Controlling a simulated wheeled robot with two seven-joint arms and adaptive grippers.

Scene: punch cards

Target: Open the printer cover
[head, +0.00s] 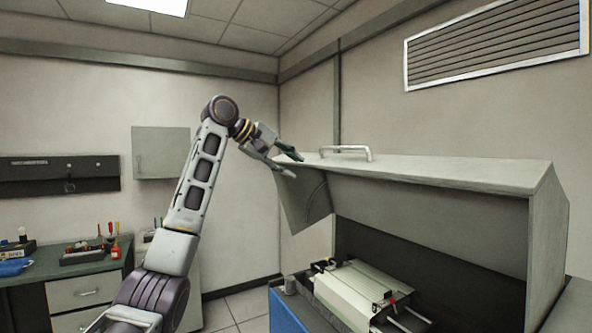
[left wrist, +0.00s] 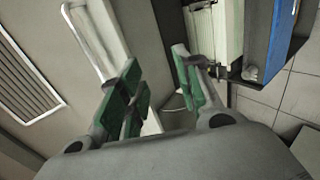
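The grey printer cover (head: 440,172) stands raised, and the space beneath it is open to view. Its metal handle (head: 346,152) is on the top near the left edge; the handle also shows in the left wrist view (left wrist: 88,42). My left gripper (head: 296,166) is at the cover's left edge, beside the handle and not around it. Its green-padded fingers are apart in the left wrist view (left wrist: 157,65). The cover's edge seems to lie between them; I cannot tell whether they touch it. The printer mechanism (head: 355,292) shows below the cover. My right gripper is out of view.
A blue panel (head: 286,312) is at the front of the printer. A green-topped workbench (head: 70,268) with tools stands at the left. A wall cabinet (head: 160,152) and a wall vent (head: 497,45) are higher up. Floor (head: 240,305) shows between bench and printer.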

